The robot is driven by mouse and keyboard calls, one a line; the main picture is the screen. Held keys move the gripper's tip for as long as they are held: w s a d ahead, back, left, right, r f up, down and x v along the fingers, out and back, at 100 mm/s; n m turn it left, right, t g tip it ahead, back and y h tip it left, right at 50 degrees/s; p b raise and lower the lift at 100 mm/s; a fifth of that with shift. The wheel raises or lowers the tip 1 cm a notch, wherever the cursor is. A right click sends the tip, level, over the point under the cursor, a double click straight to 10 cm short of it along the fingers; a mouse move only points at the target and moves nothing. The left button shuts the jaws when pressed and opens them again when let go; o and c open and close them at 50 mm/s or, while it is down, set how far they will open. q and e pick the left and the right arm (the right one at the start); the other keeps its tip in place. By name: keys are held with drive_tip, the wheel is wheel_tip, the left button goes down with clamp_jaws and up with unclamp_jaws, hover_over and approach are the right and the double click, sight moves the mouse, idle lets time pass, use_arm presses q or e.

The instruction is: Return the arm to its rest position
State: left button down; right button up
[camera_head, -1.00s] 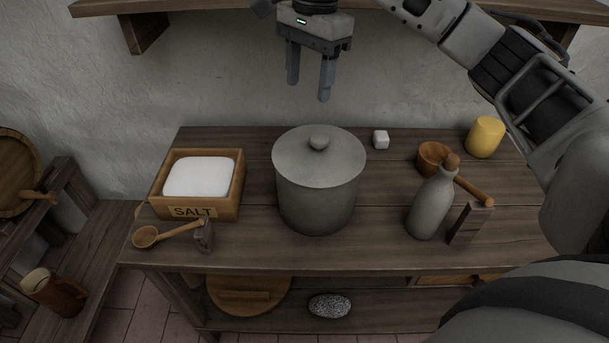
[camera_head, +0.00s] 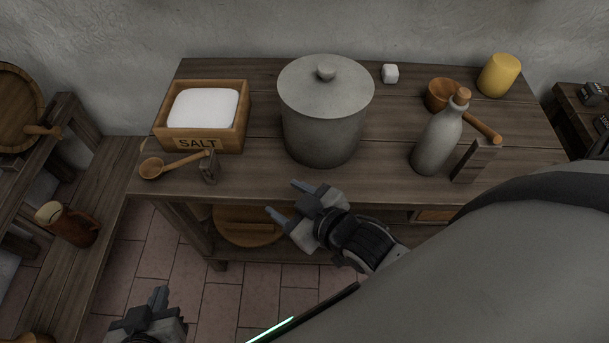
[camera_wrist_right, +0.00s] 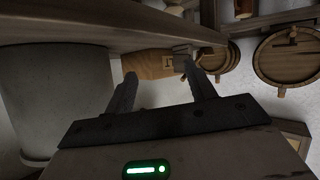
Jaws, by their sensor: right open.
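My right gripper (camera_head: 285,198) is open and empty. In the head view it is in front of the table's front edge, its fingers pointing left, below the grey lidded pot (camera_head: 325,125). In the right wrist view, its two fingers (camera_wrist_right: 160,72) stand apart with nothing between them. My left gripper (camera_head: 158,308) is low at the bottom left of the head view, above the tiled floor. It is partly cut off, and its jaw opening is unclear.
The wooden table (camera_head: 265,185) holds a salt box (camera_head: 242,128), wooden spoon (camera_head: 180,165), grey bottle (camera_head: 436,142), wooden ladle (camera_head: 440,95), white cube (camera_head: 390,73) and yellow cylinder (camera_head: 498,75). A bench (camera_head: 100,200) stands left. The tiled floor (camera_head: 215,285) in front is open.

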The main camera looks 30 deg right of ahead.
drive_tip(key=s+f, duration=0.1)
drive_tip(key=s+f+m+g, duration=0.1)
drive_tip(key=s, duration=0.1)
drive_tip(key=s+f+m+g, duration=0.1)
drive_tip(key=shift+s+d+f+h, duration=0.25)
drive_tip(key=shift+d+h, duration=0.05)
drive_tip(key=shift+d, duration=0.1)
idle(0.8)
